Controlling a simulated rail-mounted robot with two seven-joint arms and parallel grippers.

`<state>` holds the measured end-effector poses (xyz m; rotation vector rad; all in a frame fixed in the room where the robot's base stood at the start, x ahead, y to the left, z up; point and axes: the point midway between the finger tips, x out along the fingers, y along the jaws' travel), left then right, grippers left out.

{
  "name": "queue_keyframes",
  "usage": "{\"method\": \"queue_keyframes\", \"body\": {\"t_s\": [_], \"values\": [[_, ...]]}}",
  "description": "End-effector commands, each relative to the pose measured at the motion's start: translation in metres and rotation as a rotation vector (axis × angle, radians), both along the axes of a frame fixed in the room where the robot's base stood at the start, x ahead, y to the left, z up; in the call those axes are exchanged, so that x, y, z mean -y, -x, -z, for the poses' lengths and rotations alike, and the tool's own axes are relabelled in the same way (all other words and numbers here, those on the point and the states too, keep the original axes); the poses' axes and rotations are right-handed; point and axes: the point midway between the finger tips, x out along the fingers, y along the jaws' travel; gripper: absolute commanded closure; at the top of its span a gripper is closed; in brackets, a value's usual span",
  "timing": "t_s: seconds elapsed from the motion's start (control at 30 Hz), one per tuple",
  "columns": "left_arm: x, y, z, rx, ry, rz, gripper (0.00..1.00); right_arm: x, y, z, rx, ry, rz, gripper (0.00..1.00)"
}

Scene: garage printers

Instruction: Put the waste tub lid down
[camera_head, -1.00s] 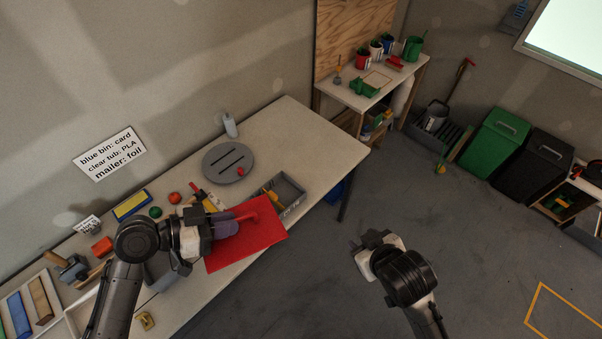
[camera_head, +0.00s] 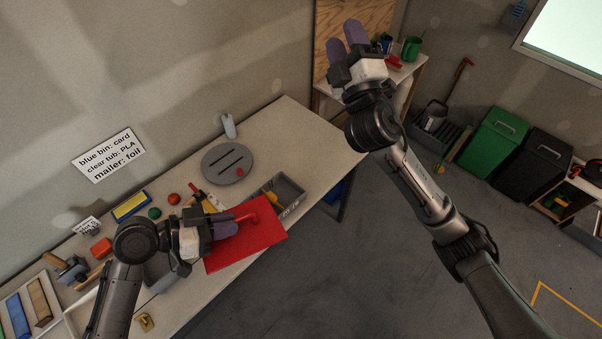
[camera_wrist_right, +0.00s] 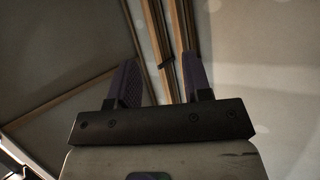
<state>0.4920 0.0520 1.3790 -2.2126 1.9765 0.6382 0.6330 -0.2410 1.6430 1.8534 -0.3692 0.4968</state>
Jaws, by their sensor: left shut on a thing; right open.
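The waste tub lid is a flat red panel (camera_head: 246,247) with a raised red handle, at the front edge of the workbench in the head view. My left gripper (camera_head: 226,227) is shut on the lid by its handle. The lid overhangs the bench's front edge and partly covers a grey bin. I cannot tell whether it touches the bench or hangs just above it. My right gripper (camera_head: 346,36) is open and empty, raised high in front of the plywood board. Its two fingers also show apart in the right wrist view (camera_wrist_right: 163,82), with nothing between them.
The workbench (camera_head: 310,150) has clear room at its right end. A grey slotted disc (camera_head: 227,164), a grey bin (camera_head: 291,193) and several small tools and coloured items stand around the lid. A green bin (camera_head: 494,142) and a black bin (camera_head: 538,163) stand on the floor at right.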

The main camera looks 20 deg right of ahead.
Motion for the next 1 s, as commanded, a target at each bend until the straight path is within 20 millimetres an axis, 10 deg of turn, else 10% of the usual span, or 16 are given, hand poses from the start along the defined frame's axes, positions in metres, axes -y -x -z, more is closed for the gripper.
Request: {"method": "queue_keyframes", "body": {"t_s": [0.27, 0.6, 1.0], "values": [[0.000, 0.000, 0.000, 0.000, 0.000, 0.000, 1.00, -0.051, -0.009, 0.021, 0.196, 0.537, -0.121, 0.55], [0.000, 0.000, 0.000, 0.000, 0.000, 0.000, 1.00, -0.112, 0.009, 0.094, 0.438, 1.159, -0.374, 0.55], [0.000, 0.000, 0.000, 0.000, 0.000, 0.000, 1.00, -0.130, 0.066, 0.185, 0.819, 1.698, -0.765, 0.55]]}}
